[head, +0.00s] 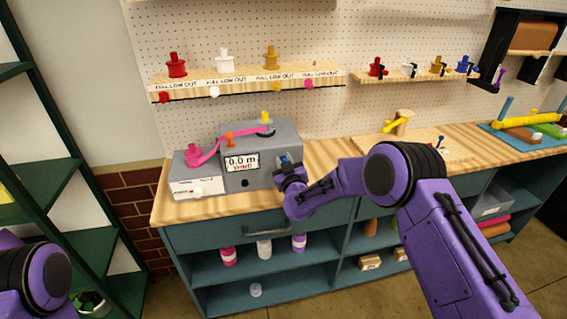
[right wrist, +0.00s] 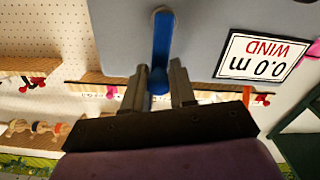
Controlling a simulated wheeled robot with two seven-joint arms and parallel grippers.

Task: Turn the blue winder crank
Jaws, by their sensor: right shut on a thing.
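The grey winder machine (head: 262,140) stands on the wooden counter, with a display reading "0.0 m WIND" (head: 241,162). Its blue crank (right wrist: 162,38) is on the front face, a straight arm with a knob at one end. My right gripper (head: 288,161) is at the crank, at the right side of the machine front, and covers most of it in the head view. In the right wrist view its two fingers (right wrist: 159,78) are on either side of the blue knob, shut on it. My left gripper is out of view; only part of my left arm shows at the lower left.
A pink ribbon (head: 209,151) runs from a spool on the lower grey box (head: 198,186) over the machine. A shelf with spools (head: 240,78) hangs above. A wooden stand (head: 402,122) is further right. The counter between is clear.

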